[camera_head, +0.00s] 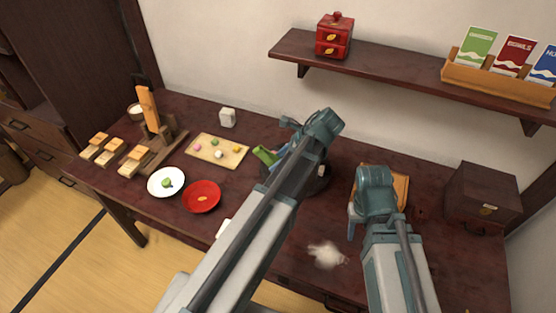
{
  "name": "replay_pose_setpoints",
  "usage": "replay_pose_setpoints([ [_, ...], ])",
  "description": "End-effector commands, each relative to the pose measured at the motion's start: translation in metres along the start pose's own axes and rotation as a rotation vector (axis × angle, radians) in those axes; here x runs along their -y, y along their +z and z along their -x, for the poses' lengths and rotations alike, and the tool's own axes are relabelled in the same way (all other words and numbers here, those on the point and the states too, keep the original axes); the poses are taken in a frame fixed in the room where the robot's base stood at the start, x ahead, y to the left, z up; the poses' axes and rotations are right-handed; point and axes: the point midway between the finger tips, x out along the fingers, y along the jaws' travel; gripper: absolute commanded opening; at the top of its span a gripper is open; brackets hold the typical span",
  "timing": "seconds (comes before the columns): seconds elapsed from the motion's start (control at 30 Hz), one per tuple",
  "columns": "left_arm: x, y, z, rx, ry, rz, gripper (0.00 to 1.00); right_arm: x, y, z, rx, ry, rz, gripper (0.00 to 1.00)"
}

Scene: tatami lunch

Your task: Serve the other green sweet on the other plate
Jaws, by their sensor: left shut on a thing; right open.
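A cutting-board-like tray (231,161) at the back centre-left holds several small sweets, among them a green sweet (214,142). A white plate (153,189) holds another green sweet (167,183). A red plate (192,206) beside it shows only a small gold leaf-like mark. My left gripper (272,168) is right of the tray, mostly hidden behind its own arm. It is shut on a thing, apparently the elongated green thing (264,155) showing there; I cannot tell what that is. My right gripper (354,222) is open over the right part of the table.
A wooden stand (160,152) and several small wooden blocks (133,160) are at the left. A white box (227,117) stands behind the tray. A dark chest (483,192) is at the right. A shelf (400,72) hangs above. A pale patch (326,254) lies at the front.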

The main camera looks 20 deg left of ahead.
Motion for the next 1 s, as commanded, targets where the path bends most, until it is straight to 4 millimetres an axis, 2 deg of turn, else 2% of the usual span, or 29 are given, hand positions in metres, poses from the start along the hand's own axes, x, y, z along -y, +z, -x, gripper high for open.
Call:
replay_pose_setpoints([
  [0.1,-0.0002,-0.0057,-0.0076,0.0,0.0,0.0,0.42,0.0009,-0.0006,-0.0095,0.0,0.0,0.0,0.5],
  [0.47,-0.0001,-0.0059,-0.0078,0.0,0.0,0.0,0.42,0.0009,-0.0006,-0.0097,0.0,0.0,0.0,0.5],
  [0.5,-0.0001,-0.0059,-0.0078,0.0,0.0,0.0,0.41,0.0009,-0.0006,-0.0097,0.0,0.0,0.0,0.5],
  [0.73,-0.0002,-0.0059,-0.0078,0.0,0.0,0.0,0.0,0.0009,-0.0006,-0.0098,0.0,0.0,0.0,0.5],
  [1.0,0.0,-0.0016,-0.0021,0.0,0.0,0.0,0.0,0.0003,-0.0002,-0.0027,0.0,0.0,0.0,0.5],
])
